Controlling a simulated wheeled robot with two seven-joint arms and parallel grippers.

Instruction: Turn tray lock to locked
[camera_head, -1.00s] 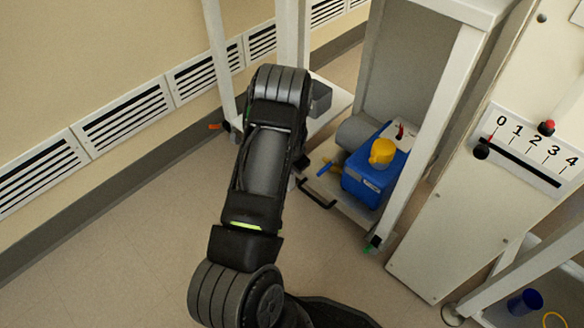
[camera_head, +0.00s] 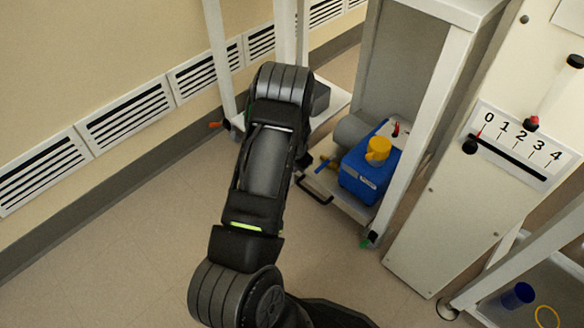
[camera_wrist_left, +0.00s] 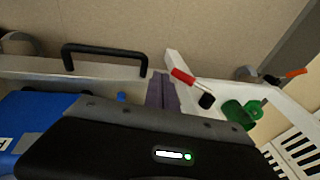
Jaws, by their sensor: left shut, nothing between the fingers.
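In the left wrist view, a lever with a red grip (camera_wrist_left: 183,75) and a black end (camera_wrist_left: 207,101) lies over a white rail; it may be the tray lock, but I cannot read its setting. Left of it is the white tray edge (camera_wrist_left: 35,67) with a black bar handle (camera_wrist_left: 105,48). The tray (camera_head: 352,207) and its handle (camera_head: 312,190) also show in the head view, right of my left arm. My left gripper's black housing fills the bottom of the wrist view; its narrow shut fingers (camera_wrist_left: 162,92) point between handle and lever. My right gripper is out of view.
A blue box (camera_head: 362,175) with a yellow cap (camera_head: 378,149) stands on the tray. A green cylinder (camera_wrist_left: 238,114) is right of the lever. White frame posts (camera_head: 425,125) and a panel with a 0 to 4 scale (camera_head: 520,150) stand to the right. The floor at left is clear.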

